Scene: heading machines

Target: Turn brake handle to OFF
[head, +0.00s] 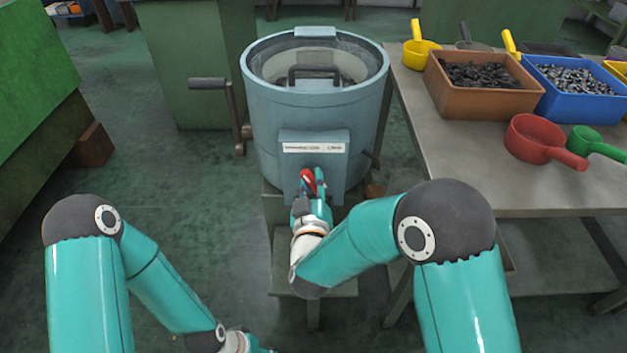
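A blue-grey drum machine (315,110) stands upright in the middle of the head view. On its front is a box with a white label strip (314,148), whose text is too small to read. A red handle (307,180) shows just below the label. My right gripper (312,190) is at this handle, with a teal finger close along its right side. Whether the fingers are closed on it is hard to see. My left gripper (258,349) is low at the bottom edge, mostly cut off, away from the machine.
A crank with a dark grip (208,84) sticks out on the drum's left. A table (465,175) at right holds a brown bin (480,98), a blue bin (560,110) and a red scoop (535,139). Floor at left is clear.

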